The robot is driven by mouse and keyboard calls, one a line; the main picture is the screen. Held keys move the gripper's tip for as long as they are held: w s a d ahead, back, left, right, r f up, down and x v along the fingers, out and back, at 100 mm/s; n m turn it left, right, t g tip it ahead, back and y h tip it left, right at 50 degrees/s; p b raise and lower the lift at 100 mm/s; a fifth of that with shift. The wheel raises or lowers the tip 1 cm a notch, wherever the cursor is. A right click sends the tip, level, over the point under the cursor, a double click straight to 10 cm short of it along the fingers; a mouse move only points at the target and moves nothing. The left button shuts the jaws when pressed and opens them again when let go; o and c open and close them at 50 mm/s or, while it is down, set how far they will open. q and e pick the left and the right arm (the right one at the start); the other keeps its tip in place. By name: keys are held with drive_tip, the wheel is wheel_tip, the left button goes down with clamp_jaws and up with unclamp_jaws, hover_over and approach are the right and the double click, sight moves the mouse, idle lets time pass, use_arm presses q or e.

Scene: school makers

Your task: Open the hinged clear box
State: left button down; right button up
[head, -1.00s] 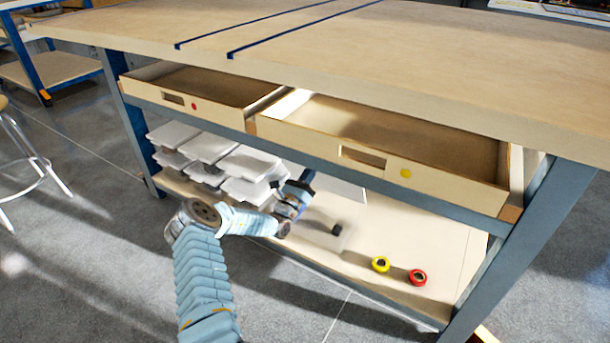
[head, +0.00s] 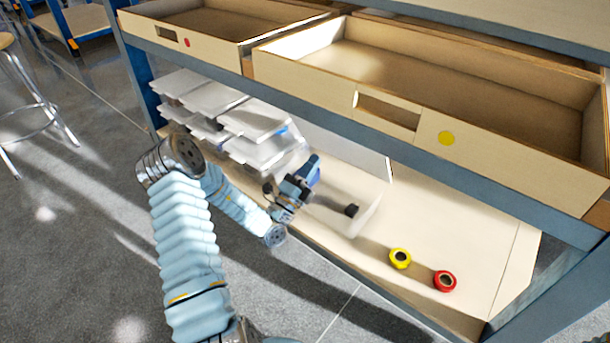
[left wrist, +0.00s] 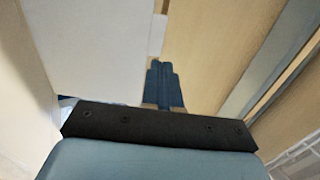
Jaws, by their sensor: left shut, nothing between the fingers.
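The clear box (head: 365,217) sits on the lower shelf below the drawers. It is see-through and pale, with a small dark block (head: 352,210) at it. A pale upright panel (head: 345,145) stands behind the box; I cannot tell whether it is the raised lid. My left gripper (head: 313,166) is at the box's left end, shut and empty, its fingers pointing up. The arm hides part of that end. In the left wrist view the shut blue fingers (left wrist: 164,84) show beside a large pale surface on the left. Contact cannot be made out. My right gripper is out of view.
White stacked trays (head: 250,120) stand left of the gripper. A yellow roll (head: 400,258) and a red roll (head: 445,281) lie to the right on the shelf (head: 470,225). Two open drawers hang above, the right one (head: 490,160) close over the box.

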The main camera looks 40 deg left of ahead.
use_arm(q)
drive_tip(key=b+x, duration=0.1)
drive_tip(key=x, duration=0.7)
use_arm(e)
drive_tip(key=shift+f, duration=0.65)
use_arm(q)
drive_tip(key=shift+w+d, duration=0.1)
